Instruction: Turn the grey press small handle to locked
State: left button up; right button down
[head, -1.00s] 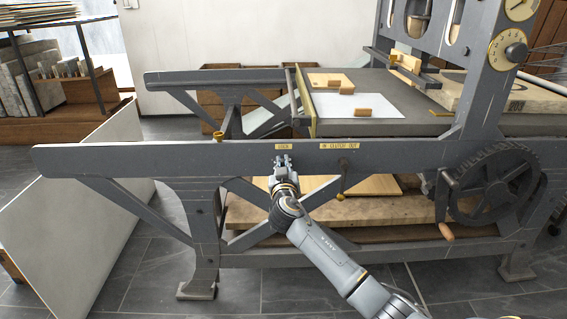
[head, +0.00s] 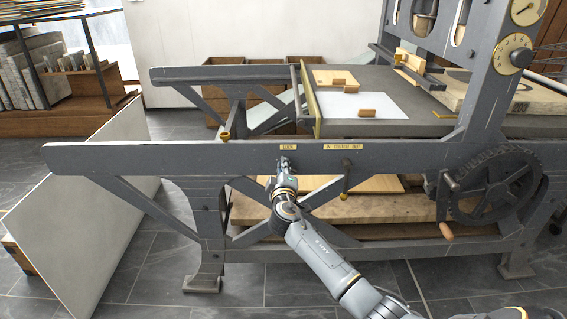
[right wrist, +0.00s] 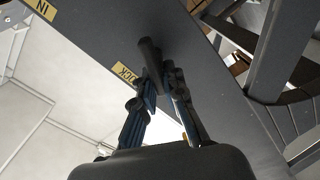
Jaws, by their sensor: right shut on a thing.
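The grey press (head: 400,155) fills the middle and right of the head view. Its small handle is a short dark bar, seen in the right wrist view (right wrist: 150,54), standing out from the grey side rail beside a yellow "LOCK" plate (right wrist: 125,73). The same plate (head: 286,147) shows above my right gripper in the head view. My right gripper (head: 286,163) is at the rail, its fingers shut around the lower part of the small handle; they also show in the right wrist view (right wrist: 162,90). The fingers hide part of the handle. My left gripper is out of view.
A second lever with a brass knob (head: 343,195) hangs right of my gripper, under another yellow plate (head: 343,147). A toothed wheel (head: 495,190) with a wooden-gripped crank is further right. A white panel (head: 75,215) leans at the left.

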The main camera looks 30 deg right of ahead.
jog(key=n, duration=0.2)
jog(key=f+n+p, duration=0.1)
jog(key=n, duration=0.2)
jog(key=shift+s+d+f+p, duration=0.1)
jog(key=shift+d+f+p, duration=0.1)
jog(key=shift+p, duration=0.1)
dwell(0.5)
jog(key=c, duration=1.4)
grip_release()
jog(key=shift+s, duration=0.1)
jog(key=shift+d+r, duration=0.1)
jog(key=shift+d, duration=0.05)
